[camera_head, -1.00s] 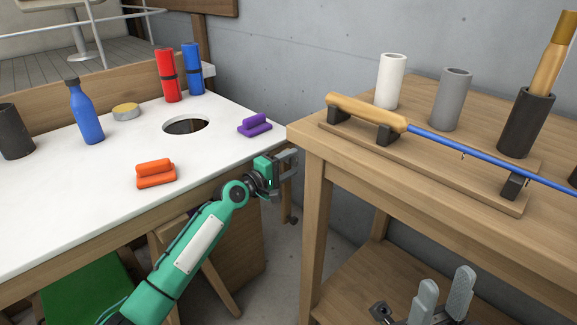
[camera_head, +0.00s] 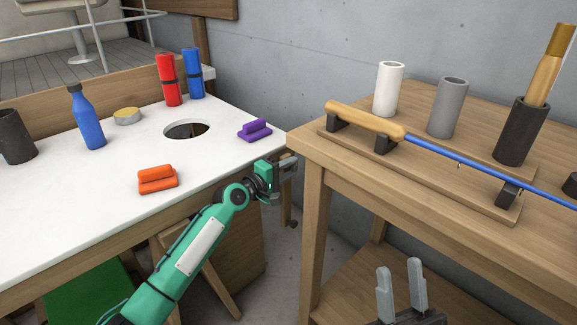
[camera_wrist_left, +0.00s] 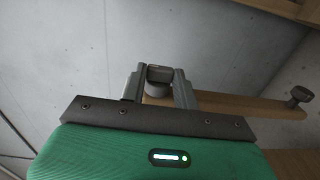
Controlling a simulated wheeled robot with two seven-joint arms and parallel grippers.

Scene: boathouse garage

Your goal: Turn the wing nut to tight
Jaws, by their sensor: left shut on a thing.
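My left gripper (camera_head: 290,166) is at the right end of the white table's front edge, near the gap between the two tables. In the left wrist view its fingers (camera_wrist_left: 159,78) are shut on a small dark grey piece, which looks like the wing nut (camera_wrist_left: 158,72), at a wooden bar. The gripper hides the wing nut in the head view, and its turn angle cannot be made out. My right gripper (camera_head: 399,270) is open and empty, low in front of the right-hand wooden table.
A second dark knob (camera_wrist_left: 301,94) sits further along the wooden bar. The white table (camera_head: 75,215) holds a blue bottle (camera_head: 88,120), orange piece (camera_head: 157,180) and purple piece (camera_head: 255,130). The wooden table (camera_head: 340,165) at right carries a blue rod (camera_head: 455,157) on a rack.

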